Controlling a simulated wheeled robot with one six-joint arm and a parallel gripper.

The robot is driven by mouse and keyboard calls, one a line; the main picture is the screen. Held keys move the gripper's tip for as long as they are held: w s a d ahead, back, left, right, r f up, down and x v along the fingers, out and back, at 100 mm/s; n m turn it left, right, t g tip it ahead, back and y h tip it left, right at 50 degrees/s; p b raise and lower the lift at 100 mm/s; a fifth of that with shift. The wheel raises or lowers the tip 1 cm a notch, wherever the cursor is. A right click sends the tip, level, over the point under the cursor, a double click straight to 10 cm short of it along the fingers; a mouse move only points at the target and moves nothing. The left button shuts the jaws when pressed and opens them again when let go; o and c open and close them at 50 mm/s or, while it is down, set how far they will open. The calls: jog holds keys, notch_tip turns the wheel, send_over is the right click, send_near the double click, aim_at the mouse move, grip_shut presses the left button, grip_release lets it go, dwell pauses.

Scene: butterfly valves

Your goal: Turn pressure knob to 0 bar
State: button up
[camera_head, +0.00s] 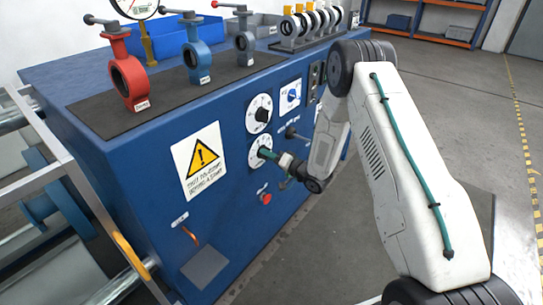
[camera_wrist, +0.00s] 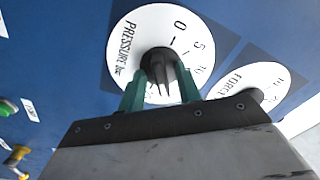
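The pressure dial (camera_wrist: 122,62) is a white disc marked "PRESSURE bar" with 0 and 5 near its upper right edge. Its black knob (camera_wrist: 158,60) is in the middle of the disc; where it points is not clear. My gripper (camera_wrist: 161,72) has its green fingertips on either side of the knob, close to its sides. Whether they press on it cannot be told. In the head view my gripper (camera_head: 268,154) is at the lower white dial (camera_head: 256,147) on the blue cabinet's front, hiding its knob.
The force dial (camera_wrist: 262,80) with a black knob is beside the pressure dial. A red button (camera_head: 266,198) is below. A warning sign (camera_head: 202,160) is left.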

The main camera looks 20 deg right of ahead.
grip_shut()
jog(key=shift+d, duration=0.1)
